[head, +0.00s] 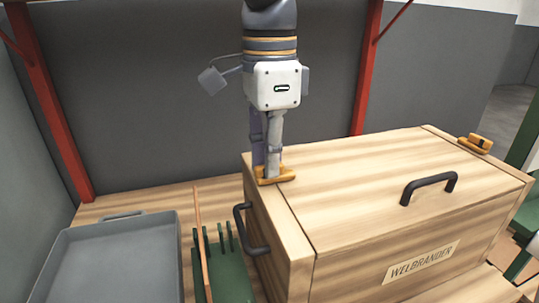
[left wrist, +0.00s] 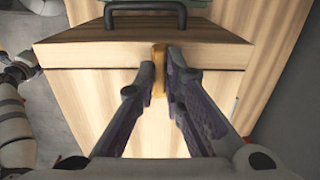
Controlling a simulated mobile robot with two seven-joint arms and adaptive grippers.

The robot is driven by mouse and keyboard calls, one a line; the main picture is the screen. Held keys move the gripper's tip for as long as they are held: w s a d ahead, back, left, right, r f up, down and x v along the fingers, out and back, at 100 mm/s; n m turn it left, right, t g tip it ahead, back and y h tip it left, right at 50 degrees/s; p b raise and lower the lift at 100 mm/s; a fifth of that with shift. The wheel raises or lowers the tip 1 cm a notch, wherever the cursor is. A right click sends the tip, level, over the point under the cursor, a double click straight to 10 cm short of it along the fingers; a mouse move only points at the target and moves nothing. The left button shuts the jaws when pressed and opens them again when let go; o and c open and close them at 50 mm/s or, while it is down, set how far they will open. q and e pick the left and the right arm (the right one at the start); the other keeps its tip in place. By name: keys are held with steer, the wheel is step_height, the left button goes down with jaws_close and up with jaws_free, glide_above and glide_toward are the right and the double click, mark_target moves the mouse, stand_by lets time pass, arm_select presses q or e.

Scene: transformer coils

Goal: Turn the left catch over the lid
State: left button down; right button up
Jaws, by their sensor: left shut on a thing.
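The left catch (head: 288,178) is a small orange-yellow piece on top of the wooden box's left end, beside the lid (head: 370,180). My left gripper (head: 267,172) points straight down at it and is shut on it. In the left wrist view the catch (left wrist: 159,72) stands upright between the two dark fingertips of the left gripper (left wrist: 161,70), which hide part of it. I cannot tell how far it reaches over the lid's edge. The lid lies flat and closed, with a dark handle (head: 428,187). My right gripper is not in view.
A second orange catch (head: 475,145) sits at the box's far right end. A dark side handle (head: 250,230) sticks out from the box's left end. A grey tray (head: 110,262) and a green rack (head: 232,275) stand left of the box. Red posts (head: 52,110) rise behind.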

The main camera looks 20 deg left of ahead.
arm_select(q)
steer(key=c, duration=1.7)
jaws_free()
steer(key=shift+r, duration=0.15)
step_height(320, 180, up, 12)
steer(key=shift+f, duration=0.1)
